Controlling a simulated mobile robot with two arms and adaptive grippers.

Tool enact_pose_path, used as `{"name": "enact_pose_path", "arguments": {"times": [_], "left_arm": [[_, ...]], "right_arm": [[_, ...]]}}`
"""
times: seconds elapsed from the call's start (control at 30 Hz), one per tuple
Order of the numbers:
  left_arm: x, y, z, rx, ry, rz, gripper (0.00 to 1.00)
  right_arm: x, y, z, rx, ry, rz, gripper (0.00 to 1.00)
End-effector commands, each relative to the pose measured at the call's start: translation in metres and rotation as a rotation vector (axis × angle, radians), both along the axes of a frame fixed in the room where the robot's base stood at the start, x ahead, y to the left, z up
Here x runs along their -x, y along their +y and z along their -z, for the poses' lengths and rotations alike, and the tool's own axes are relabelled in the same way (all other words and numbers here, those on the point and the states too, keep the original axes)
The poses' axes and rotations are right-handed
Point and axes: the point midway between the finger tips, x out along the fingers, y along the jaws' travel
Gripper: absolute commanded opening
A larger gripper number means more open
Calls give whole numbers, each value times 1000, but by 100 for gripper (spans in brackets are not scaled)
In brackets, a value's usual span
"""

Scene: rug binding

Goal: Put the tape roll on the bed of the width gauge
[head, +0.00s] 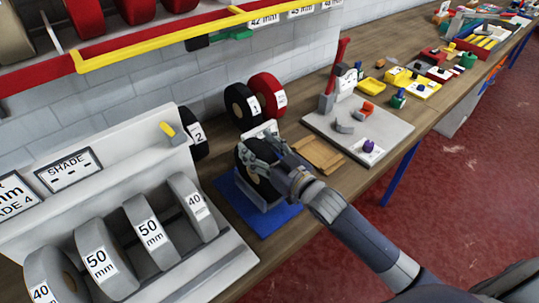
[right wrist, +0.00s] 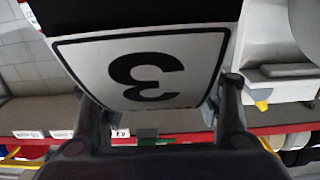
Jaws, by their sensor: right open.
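In the right wrist view a white label marked 3 (right wrist: 145,70), upside down, lies between the spread fingers of the right gripper (right wrist: 158,108). The fingers are open around the roll's edge; whether they touch it I cannot tell. My left gripper is not in view.
A white rack (head: 205,262) with several grey rolls stands left of the blue base. A black roll (head: 242,106) and a red roll (head: 268,96) stand behind. A grey board (head: 390,133) with a red lever lies to the right, past a wooden piece (head: 318,155).

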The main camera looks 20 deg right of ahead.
Motion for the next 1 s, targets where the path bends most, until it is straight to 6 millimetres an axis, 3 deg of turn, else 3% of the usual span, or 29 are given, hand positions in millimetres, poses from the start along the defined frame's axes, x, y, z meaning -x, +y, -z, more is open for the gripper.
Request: {"name": "enact_pose_path", "arguments": {"times": [0.6, 1.0], "left_arm": [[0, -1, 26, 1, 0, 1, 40], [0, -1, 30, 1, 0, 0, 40]], "right_arm": [[90, -32, 3, 1, 2, 0, 59], [112, -41, 1, 0, 0, 0, 59]]}}
